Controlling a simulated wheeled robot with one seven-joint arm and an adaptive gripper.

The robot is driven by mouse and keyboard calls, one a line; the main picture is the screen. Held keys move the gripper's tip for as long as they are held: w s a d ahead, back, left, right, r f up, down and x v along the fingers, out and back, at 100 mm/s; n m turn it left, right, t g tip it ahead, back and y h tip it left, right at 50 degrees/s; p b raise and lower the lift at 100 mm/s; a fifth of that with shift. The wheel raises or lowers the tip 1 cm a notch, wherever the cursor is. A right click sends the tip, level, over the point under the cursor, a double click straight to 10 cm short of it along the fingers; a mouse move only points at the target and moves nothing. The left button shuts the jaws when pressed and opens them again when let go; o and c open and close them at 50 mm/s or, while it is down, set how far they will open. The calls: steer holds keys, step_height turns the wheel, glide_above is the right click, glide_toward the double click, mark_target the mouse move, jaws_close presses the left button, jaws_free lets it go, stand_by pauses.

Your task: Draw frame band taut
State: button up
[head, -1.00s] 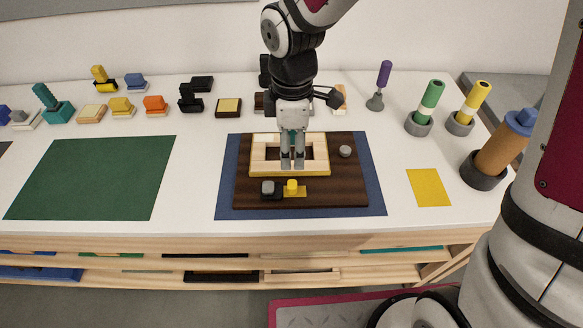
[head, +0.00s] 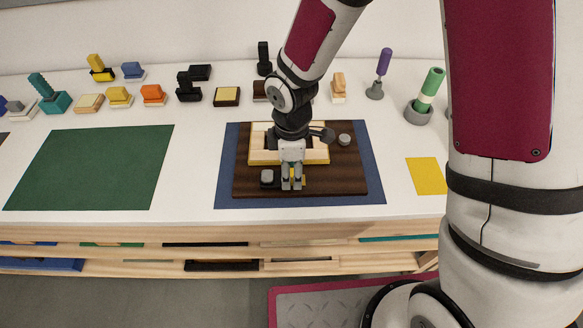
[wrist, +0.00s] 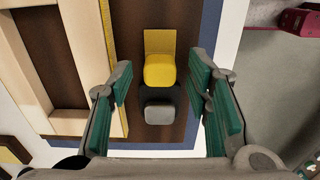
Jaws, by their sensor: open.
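The pale wooden frame (head: 262,157) lies on a dark brown board (head: 345,180); it also shows at the left of the wrist view (wrist: 85,50). A yellow strip (wrist: 115,75) runs along its near edge. Beside that edge, a yellow block on a flat yellow tab (wrist: 159,68) sits next to a grey-topped black piece (wrist: 158,113). In the head view my gripper (head: 291,187) hides most of the yellow block. The wrist view shows my gripper (wrist: 162,92) open, its green-padded fingers on either side of the yellow and grey pieces. I see no contact.
The board lies on a blue mat (head: 226,185). A round grey knob (head: 344,139) stands at its right. A green mat (head: 90,165) is at left, a yellow sheet (head: 424,175) at right. Several stamp-like blocks line the back. White table between the mats is clear.

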mark_target(314, 180)
steer(key=shift+c, duration=0.2)
jaws_close()
steer(key=shift+s+d+p, duration=0.1)
steer(key=shift+d+p, duration=0.4)
steer(key=shift+d, duration=2.2)
steer(key=shift+o, duration=0.2)
jaws_free()
steer(key=shift+d, duration=0.1)
step_height(314, 180, up, 12)
